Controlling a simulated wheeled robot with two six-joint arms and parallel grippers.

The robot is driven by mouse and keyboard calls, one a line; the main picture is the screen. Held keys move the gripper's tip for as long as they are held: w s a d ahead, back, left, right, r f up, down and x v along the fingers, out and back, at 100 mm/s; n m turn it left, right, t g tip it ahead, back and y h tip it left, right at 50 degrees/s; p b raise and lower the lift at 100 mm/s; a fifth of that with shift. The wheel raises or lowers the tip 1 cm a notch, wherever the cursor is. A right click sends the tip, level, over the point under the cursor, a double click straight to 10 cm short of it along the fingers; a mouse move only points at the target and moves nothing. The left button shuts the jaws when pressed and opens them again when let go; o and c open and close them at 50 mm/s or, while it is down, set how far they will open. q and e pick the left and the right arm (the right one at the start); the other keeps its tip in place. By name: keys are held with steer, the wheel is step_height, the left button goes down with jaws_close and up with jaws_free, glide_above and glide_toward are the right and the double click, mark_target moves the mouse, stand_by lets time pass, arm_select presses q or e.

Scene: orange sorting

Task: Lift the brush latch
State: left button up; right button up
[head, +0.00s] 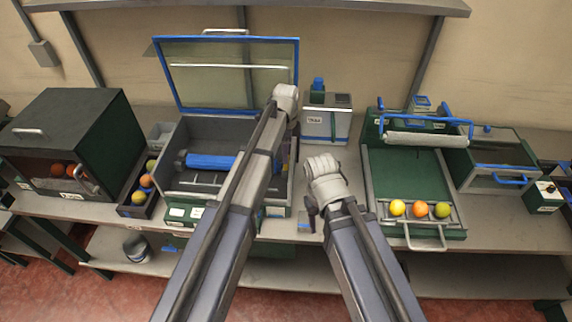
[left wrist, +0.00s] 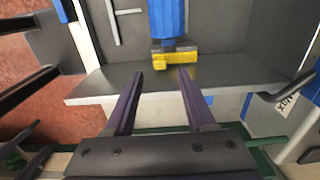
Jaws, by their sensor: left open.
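The brush is a blue roller (head: 210,161) lying in an open grey box (head: 165,165) with its blue-framed clear lid (head: 228,75) raised. In the left wrist view the blue roller (left wrist: 167,18) ends in a yellow piece (left wrist: 175,57), which looks like the latch. My left gripper (left wrist: 160,75) is open and empty, its two fingers spread just short of the yellow piece and apart from it. In the head view my left arm covers the right part of the box and hides the latch. My right gripper (head: 310,208) hangs right of the box; its jaws are unclear.
A dark cabinet (head: 85,125) and a tray of fruit (head: 136,200) stand left. A white container (head: 327,125) stands behind my arms. To the right is a green roller tray (head: 405,175) with three fruits at its front.

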arm_select(q)
step_height(320, 180, down, 5)
steer(key=b, duration=0.3)
steer(key=shift+r+b, duration=0.1)
steer(key=shift+b, duration=0.3)
jaws_close()
stand_by(1.0)
